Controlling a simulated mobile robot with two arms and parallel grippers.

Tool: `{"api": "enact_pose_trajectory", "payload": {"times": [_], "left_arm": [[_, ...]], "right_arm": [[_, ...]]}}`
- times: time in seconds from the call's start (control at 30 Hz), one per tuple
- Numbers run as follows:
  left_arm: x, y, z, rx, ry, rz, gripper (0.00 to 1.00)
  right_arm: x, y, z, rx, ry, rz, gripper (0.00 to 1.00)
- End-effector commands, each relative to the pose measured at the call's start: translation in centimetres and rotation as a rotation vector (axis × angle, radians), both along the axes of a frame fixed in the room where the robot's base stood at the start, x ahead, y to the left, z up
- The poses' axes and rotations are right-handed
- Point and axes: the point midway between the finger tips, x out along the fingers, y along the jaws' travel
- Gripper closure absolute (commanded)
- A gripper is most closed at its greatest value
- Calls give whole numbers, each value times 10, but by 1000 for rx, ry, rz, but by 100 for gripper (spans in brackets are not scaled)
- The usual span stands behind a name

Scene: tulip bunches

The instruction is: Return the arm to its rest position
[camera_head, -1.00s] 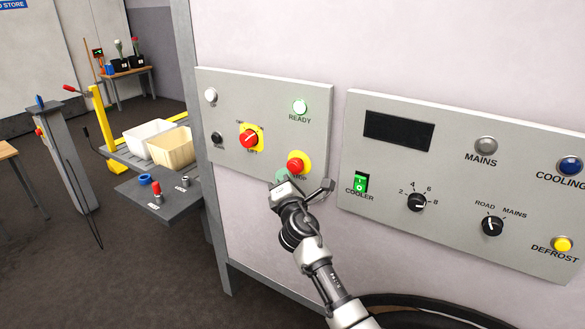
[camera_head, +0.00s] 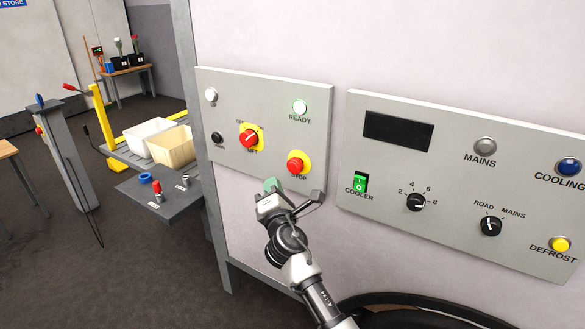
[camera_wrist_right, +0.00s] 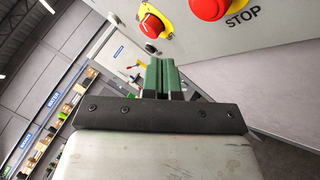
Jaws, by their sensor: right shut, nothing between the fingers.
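My right gripper (camera_head: 271,186) is below the left control panel (camera_head: 225,160) in the head view, apart from the red STOP button (camera_head: 295,165). Its green fingers are together and hold nothing. In the right wrist view the shut fingers (camera_wrist_right: 160,76) point past the lower edge of the panel, with the STOP button (camera_wrist_right: 208,8) above and to their right. The left gripper is not in view.
A second panel (camera_head: 365,200) with the green COOLER switch (camera_head: 360,183) and knobs is to the right. A yellow-framed cart with a white bin (camera_head: 149,133) and a cream bin (camera_head: 171,147) stands at left. A grey shelf (camera_head: 170,212) holds small items.

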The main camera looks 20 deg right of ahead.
Motion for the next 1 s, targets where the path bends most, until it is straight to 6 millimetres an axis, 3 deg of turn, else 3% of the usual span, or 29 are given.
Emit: {"api": "enact_pose_trajectory", "payload": {"times": [0.23, 0.37, 0.47, 0.67, 0.8, 0.87, 1.0], "left_arm": [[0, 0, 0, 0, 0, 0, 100], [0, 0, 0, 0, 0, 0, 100], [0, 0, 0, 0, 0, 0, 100], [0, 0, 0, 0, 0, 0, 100], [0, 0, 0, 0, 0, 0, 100], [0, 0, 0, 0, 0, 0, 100], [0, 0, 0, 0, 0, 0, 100]], "right_arm": [[0, 0, -1, 2, 2, 1, 100], [-1, 0, -30, 51, 54, 17, 100], [-6, -1, -84, 152, 153, 41, 100], [-48, -4, -230, 470, 420, 47, 100], [-99, -8, -326, 702, 592, -9, 100], [-127, -10, -364, 799, 661, -48, 100], [-199, -16, -443, 1022, 801, -172, 100]]}}
